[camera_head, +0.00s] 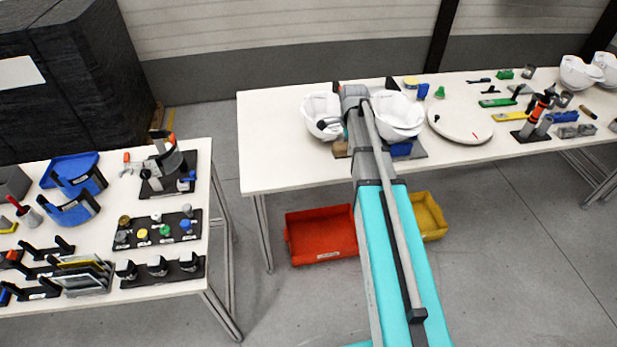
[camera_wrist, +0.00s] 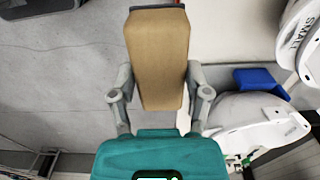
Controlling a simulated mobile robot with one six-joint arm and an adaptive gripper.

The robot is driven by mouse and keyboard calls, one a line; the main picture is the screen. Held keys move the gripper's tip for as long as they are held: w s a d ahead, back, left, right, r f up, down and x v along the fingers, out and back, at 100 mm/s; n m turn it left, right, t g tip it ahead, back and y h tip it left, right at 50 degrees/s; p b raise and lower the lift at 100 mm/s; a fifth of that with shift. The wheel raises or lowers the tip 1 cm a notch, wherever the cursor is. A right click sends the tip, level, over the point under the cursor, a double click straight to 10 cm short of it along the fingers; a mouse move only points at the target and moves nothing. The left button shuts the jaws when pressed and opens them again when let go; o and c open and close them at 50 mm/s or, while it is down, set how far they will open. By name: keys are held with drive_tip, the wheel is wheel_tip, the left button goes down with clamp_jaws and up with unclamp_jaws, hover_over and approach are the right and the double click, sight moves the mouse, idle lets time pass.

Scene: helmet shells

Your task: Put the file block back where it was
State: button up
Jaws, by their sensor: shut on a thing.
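The file block looks like a tan, cork-coloured block with a dark end strip. In the wrist view the file block (camera_wrist: 157,50) stands between the two fingers of my gripper (camera_wrist: 161,96), which is shut on it. Grey floor and the white table's edge show behind it. In the head view, a small tan patch that seems to be the block (camera_head: 340,147) shows left of my arm, near the table's front edge. My arm hides most of the gripper there. I cannot tell which spot the block came from.
White helmet shells (camera_head: 322,112) (camera_head: 399,117) stand on either side of my arm. A blue piece (camera_head: 401,149) lies at the grey board. A round white disc (camera_head: 460,121) and several tools lie to the right. Red (camera_head: 322,235) and yellow (camera_head: 431,217) bins sit below. The table's left end is bare.

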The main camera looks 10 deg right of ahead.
drive_tip(key=s+a+f+b, duration=0.3)
drive_tip(key=s+a+f, duration=0.1)
drive_tip(key=a, duration=0.3)
drive_tip(key=shift+a, duration=0.1)
drive_tip(key=w+a+f+b, duration=0.1)
drive_tip(key=w+f+b, duration=0.1)
drive_tip(key=w, duration=0.1)
drive_tip(key=w+a+f+b, duration=0.1)
drive_tip(key=w+f+b, duration=0.2)
drive_tip(key=w, duration=0.1)
drive_tip(key=w+a+f+b, duration=0.1)
drive_tip(key=w+f+b, duration=0.2)
drive_tip(key=w, duration=0.1)
drive_tip(key=shift+w+a, duration=0.25)
drive_tip(key=shift+w+a+f+b, duration=0.2)
drive_tip(key=shift+w+f+b, duration=0.3)
drive_tip(key=shift+b, duration=0.05)
